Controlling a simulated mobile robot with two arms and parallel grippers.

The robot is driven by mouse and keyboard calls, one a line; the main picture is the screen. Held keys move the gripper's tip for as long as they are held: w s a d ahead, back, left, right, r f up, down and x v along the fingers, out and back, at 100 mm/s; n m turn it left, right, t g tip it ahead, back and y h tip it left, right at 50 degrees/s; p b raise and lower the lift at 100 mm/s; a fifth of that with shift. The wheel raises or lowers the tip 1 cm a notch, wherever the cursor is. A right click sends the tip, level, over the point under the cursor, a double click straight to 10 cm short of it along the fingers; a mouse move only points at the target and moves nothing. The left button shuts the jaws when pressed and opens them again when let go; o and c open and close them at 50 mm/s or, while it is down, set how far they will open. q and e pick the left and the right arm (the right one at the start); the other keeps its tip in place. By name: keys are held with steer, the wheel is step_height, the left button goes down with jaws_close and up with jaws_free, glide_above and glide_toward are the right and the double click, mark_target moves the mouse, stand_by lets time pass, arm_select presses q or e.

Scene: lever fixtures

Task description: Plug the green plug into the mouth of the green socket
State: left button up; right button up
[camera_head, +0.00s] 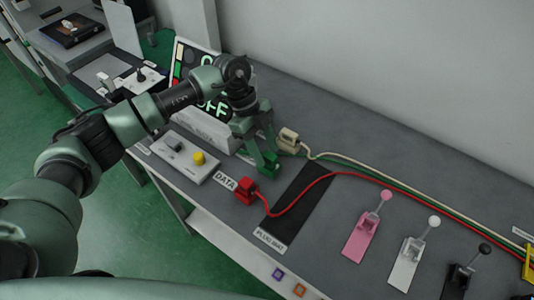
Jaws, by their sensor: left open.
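A green block (267,164) sits near the back-left part of the grey bench, between a red connector and a beige connector. It appears to be the green socket, but my gripper covers part of it. I cannot tell the green plug apart from it here. A green cable (374,180) runs along the bench from the right towards this spot; its near end is hard to make out. My left gripper (264,151) points down right at the green block, fingers open around or just above it. I cannot tell whether it touches. My right gripper is not in view.
The red connector (245,190) with its red cable and the beige connector (288,139) flank the spot closely. A black strip (296,208) lies to the right. Pink (362,237), white (406,263) and black levers stand farther right. A panel with a yellow button (198,158) lies left.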

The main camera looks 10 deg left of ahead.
arm_select(q)
steer(key=s+v, duration=0.1)
steer(key=v, duration=0.5)
steer(key=shift+w+b, duration=0.45)
steer(key=shift+w, duration=0.05)
steer(key=shift+s, duration=0.1)
